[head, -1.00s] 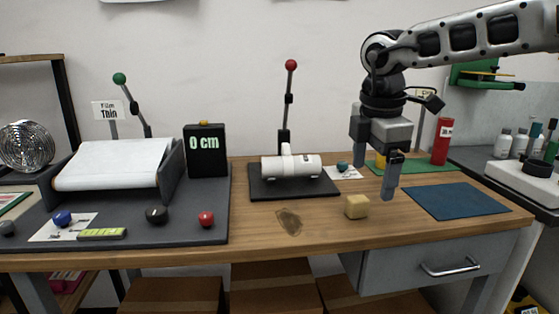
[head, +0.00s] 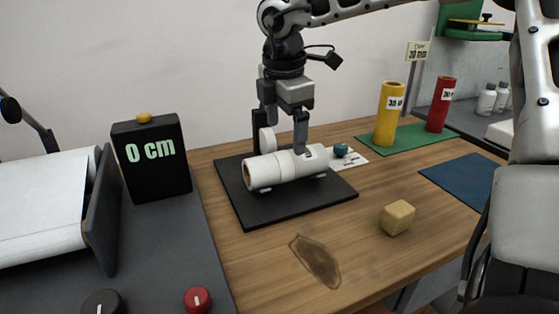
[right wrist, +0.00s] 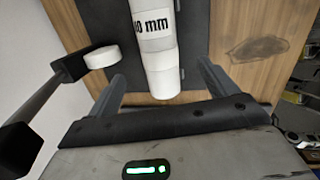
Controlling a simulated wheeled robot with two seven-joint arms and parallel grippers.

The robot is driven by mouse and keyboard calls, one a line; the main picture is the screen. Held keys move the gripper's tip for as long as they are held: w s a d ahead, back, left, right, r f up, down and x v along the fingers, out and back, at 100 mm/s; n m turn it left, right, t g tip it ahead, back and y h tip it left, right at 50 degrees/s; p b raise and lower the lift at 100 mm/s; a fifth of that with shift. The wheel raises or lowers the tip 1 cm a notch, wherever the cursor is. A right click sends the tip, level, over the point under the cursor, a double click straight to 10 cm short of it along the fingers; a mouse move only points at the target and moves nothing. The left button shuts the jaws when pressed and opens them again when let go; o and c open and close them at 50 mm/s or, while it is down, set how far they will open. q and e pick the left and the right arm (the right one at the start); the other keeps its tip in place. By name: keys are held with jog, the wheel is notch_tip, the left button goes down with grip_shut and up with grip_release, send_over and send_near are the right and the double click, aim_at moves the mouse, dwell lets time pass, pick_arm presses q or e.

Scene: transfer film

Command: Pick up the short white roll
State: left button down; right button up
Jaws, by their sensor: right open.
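A white roll (head: 268,171) with a printed millimetre label lies on its side on small supports over a black base plate (head: 252,218). Faint seams cross the roll; I cannot tell whether they part it into separate pieces. In the right wrist view the roll (right wrist: 156,52) runs down between my fingers. My right gripper (head: 280,138) is open, pointing down over the roll, with one finger on its far side and one on its near side. Whether the fingers touch it is unclear. My left gripper is not in view.
A white disc (right wrist: 101,57) on a dark lever stands close beside one finger. A yellow roll (head: 389,115) and a red roll (head: 440,105) stand on a green mat (head: 412,142). A yellow block (head: 397,218) lies front right. A blue mat (head: 458,180) is bare.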

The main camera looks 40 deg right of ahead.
aim_at(286, 154)
jog(key=f, duration=0.2)
jog(key=f+p, duration=0.1)
jog(key=f, duration=0.2)
jog(key=w+d+f, duration=0.1)
jog(key=f, duration=0.1)
jog(key=shift+d+f, duration=0.1)
jog(key=shift+f, duration=0.3)
jog(key=c, duration=1.4)
jog(key=shift+o, duration=0.2)
jog(key=shift+r, duration=0.1)
